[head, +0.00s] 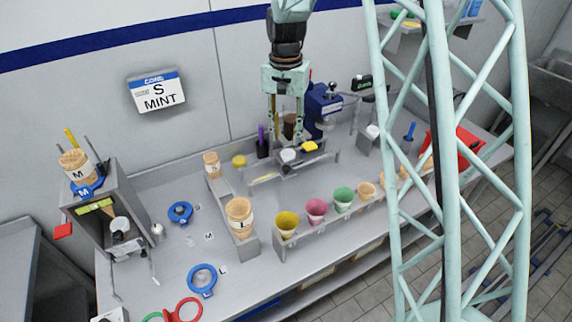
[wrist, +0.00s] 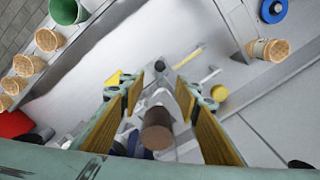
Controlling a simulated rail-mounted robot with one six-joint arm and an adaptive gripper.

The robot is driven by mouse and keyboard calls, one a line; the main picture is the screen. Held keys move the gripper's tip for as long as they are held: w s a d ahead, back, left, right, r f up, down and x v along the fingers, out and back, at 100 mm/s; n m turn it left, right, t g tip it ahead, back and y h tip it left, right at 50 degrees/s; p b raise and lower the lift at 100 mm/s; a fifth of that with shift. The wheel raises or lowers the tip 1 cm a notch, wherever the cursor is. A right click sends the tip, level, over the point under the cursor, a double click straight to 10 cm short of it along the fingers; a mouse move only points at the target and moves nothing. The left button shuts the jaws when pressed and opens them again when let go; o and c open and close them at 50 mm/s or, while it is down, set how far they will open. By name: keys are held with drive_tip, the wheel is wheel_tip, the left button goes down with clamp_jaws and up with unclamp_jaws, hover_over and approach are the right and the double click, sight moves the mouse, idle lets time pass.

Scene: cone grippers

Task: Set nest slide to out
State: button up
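What looks like the slide assembly is a low grey metal fixture (head: 290,168) at the middle of the bench, with a white round part (head: 288,155), a yellow block (head: 309,146) and a yellow strip (head: 265,178). I cannot tell which part is the nest slide or its position. My gripper (head: 286,140) points down above this fixture, fingers apart and empty. In the wrist view, my gripper (wrist: 158,85) shows tan finger pads spread wide. A brown cylinder (wrist: 157,128) appears between the pads but looks farther off, not held.
A blue machine (head: 322,108) stands behind and right of my gripper. A row of cones and coloured cups (head: 316,210) lines the front. A cone marked L (head: 239,217) stands front left. A yellow round knob (head: 239,160) is left of the fixture.

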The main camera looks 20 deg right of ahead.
sight(285, 167)
drive_tip(key=shift+f, duration=0.1)
drive_tip(key=shift+f, duration=6.8)
clamp_jaws()
drive_tip(key=shift+a, duration=0.1)
